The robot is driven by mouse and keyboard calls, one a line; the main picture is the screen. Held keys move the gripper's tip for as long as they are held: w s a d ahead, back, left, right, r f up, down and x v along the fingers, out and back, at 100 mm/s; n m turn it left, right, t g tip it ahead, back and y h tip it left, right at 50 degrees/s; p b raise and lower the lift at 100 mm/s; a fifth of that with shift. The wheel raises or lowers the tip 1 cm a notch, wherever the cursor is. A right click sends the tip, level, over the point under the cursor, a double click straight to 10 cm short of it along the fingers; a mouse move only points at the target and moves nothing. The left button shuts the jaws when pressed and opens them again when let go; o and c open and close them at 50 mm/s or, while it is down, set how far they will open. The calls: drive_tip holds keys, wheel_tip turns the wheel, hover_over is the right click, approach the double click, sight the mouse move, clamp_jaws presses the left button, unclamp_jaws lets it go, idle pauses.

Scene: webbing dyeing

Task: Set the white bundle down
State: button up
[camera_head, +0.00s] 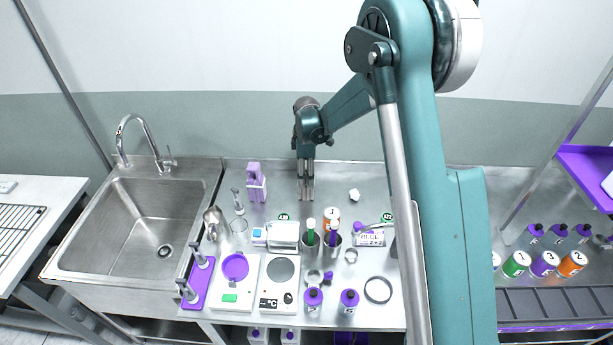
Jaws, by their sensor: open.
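A small white bundle (354,194) rests on the steel worktop (340,175), toward the back and right of centre. My gripper (305,198) points down over the back middle of the worktop, to the left of the bundle and apart from it. Its fingers are parallel with a narrow gap, open, with nothing seen between them. How high the fingertips are above the worktop is hard to tell.
A purple holder (256,182) stands left of my gripper. A sink (140,225) is at left. Worktop around the bundle is clear.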

wheel_tip(320, 180, up, 12)
drive_tip(key=shift+f, duration=0.1)
idle(0.5)
idle(0.5)
drive_tip(key=shift+s+d+r, duration=0.15)
drive_tip(key=shift+d+r, duration=0.05)
drive_tip(key=shift+r, duration=0.1)
drive_tip(key=s+d+r+m+t, duration=0.3)
drive_tip(key=s+d+r+m, duration=0.6)
drive_tip(key=s+d+r, duration=0.9)
drive_tip(key=s+d+f+m+t, duration=0.1)
drive_tip(key=s+d+m, duration=0.1)
drive_tip(key=s, duration=0.6)
drive_tip(key=s+d+f+m+t, duration=0.1)
drive_tip(key=s+d+m, duration=0.2)
drive_tip(key=s, duration=0.6)
drive_tip(key=s+d+f+m+t, duration=0.1)
drive_tip(key=s+m, duration=0.3)
drive_tip(key=s, duration=0.4)
drive_tip(key=shift+s+d+t, duration=0.2)
drive_tip(key=shift+d+t, duration=0.4)
drive_tip(key=shift+d, duration=0.25)
